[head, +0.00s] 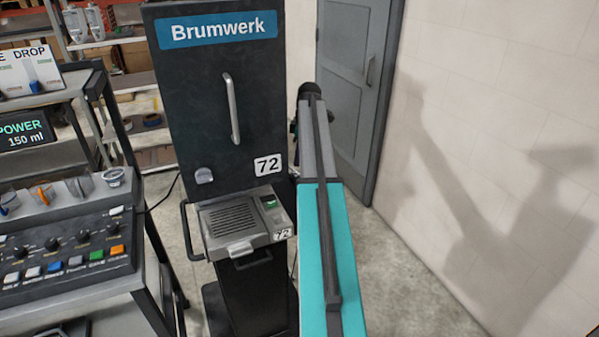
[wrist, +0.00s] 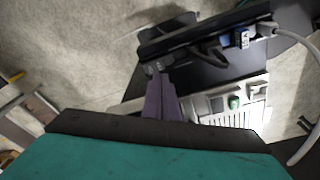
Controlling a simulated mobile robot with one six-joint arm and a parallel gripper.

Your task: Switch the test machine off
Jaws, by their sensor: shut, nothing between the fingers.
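A tall dark machine (head: 205,130) labelled Brumwerk and 72 stands in the middle of the head view. It has a vertical handle (head: 231,108), a round knob (head: 204,175) and a grey lower unit with a grille (head: 232,222). A small green-lit part (head: 269,201) sits right of the grille; a green part (wrist: 235,102) also shows in the wrist view. No label reads "test machine". My gripper (wrist: 160,97) is shut and empty in the wrist view, apart from the green part and left of it. My teal arm hides the fingers in the head view.
A control panel (head: 75,250) with knobs and coloured buttons stands at the left, under a display (head: 25,132) reading POWER 150 ml. A grey door (head: 350,80) and bare wall (head: 470,130) are at the right. A pale cable (wrist: 300,45) runs at the right of the wrist view.

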